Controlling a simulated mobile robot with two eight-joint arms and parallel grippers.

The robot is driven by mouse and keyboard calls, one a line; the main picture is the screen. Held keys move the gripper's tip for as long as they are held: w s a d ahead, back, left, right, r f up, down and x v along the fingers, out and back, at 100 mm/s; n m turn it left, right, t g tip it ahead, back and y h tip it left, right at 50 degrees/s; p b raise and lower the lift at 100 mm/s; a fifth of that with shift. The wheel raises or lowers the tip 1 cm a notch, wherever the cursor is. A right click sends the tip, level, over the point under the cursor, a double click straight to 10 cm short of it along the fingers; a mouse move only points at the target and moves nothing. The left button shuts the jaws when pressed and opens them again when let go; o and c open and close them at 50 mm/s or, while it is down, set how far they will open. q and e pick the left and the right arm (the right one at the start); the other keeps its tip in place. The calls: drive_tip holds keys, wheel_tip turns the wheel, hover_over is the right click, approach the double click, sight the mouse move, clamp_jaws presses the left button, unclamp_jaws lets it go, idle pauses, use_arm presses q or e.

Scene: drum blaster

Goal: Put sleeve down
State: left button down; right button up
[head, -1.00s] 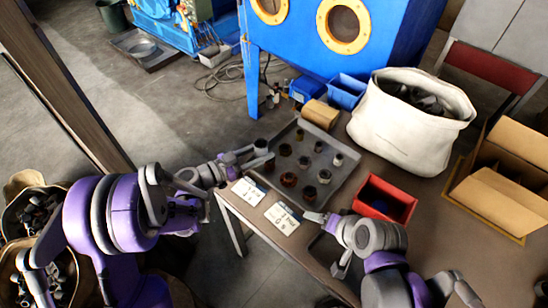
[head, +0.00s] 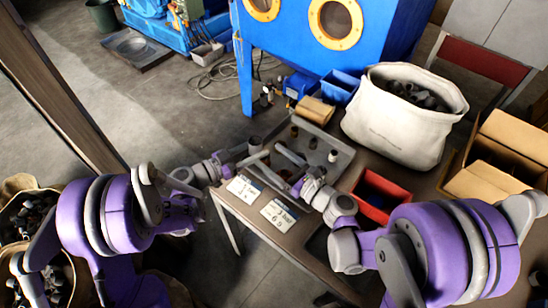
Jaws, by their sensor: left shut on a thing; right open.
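A dark grey sleeve (head: 255,145) is in my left gripper (head: 250,155), which is shut on it at the left edge of the grey tray (head: 343,160). I cannot tell whether the sleeve touches the tray. My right gripper (head: 268,157) is open and reaches over the tray from the right, its two fingers spread and pointing left towards the held sleeve. Several small sleeves stand in the tray, among them a dark one (head: 313,143) and a light-topped one (head: 332,156). The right gripper hides others.
Two printed cards (head: 279,215) lie at the table's front edge. A red bin (head: 382,195) stands right of the tray. A white fabric bag (head: 400,130), a blue bin (head: 338,88) and an open cardboard box (head: 500,150) stand further back. A blue cabinet (head: 300,50) is behind the table.

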sight(250, 140)
drive_tip(key=x, duration=1.2)
drive_tip(key=c, duration=1)
drive_tip(key=shift+s+a, duration=0.1)
drive_tip(key=shift+s, duration=0.05)
clamp_jaws()
use_arm(q)
drive_tip(key=shift+c, duration=1.2)
unclamp_jaws()
drive_tip(key=shift+s, duration=0.1)
use_arm(e)
drive_tip(key=shift+w, duration=0.2)
